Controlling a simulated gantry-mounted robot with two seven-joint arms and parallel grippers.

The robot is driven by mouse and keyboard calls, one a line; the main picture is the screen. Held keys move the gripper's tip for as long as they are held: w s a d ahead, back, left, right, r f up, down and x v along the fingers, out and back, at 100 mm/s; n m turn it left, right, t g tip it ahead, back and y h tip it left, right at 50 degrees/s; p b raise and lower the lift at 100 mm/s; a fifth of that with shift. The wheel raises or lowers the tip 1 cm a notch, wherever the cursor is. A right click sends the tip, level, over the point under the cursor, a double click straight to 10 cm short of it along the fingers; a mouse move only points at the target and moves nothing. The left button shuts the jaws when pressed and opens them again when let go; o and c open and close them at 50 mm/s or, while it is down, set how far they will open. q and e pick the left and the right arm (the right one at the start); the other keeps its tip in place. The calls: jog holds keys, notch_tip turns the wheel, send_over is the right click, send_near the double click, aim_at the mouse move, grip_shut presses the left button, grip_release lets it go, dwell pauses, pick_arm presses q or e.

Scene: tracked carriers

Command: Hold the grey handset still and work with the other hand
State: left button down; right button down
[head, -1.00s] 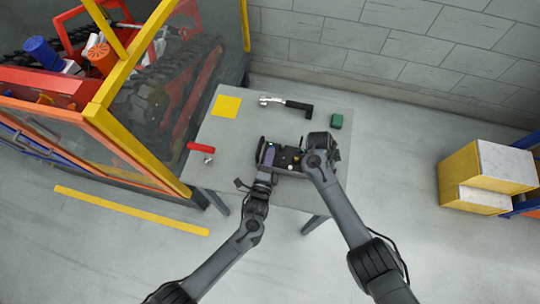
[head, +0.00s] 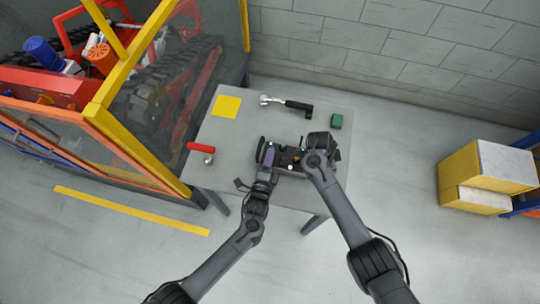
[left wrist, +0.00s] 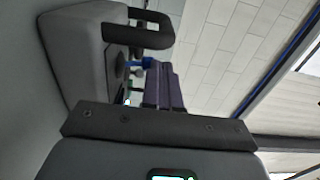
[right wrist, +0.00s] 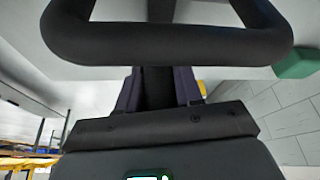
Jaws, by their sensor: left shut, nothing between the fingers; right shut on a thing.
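The grey handset (head: 288,155) is a dark panel with small coloured controls and black end handles, over the table's front part. In the left wrist view its grey body (left wrist: 75,50) and a black handle (left wrist: 155,32) show. My right gripper (head: 312,152) is shut on the handset's right handle; in the right wrist view a dark bar runs between the purple fingers (right wrist: 158,90). My left gripper (head: 268,160) is shut and empty over the panel's left part. A blue control (left wrist: 146,63) shows near its fingers (left wrist: 165,88); I cannot tell whether they touch.
The grey table (head: 245,135) also bears a yellow square (head: 226,106), a black-handled tool (head: 288,103), a green block (head: 336,121) and a red-handled item (head: 201,149). A tracked machine (head: 150,95) stands behind a yellow-framed fence at left. Yellow boxes (head: 462,178) stand at right.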

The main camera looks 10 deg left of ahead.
dwell(0.8)
pick_arm(q)
jog(key=s+r, duration=0.4)
jog(key=s, duration=0.9)
jog(key=shift+a+r, duration=0.3)
jog(key=shift+r, duration=0.1)
jog(key=shift+s, duration=0.1)
pick_arm(e)
jog(key=c, duration=0.7)
grip_release()
jog(key=shift+o, duration=0.2)
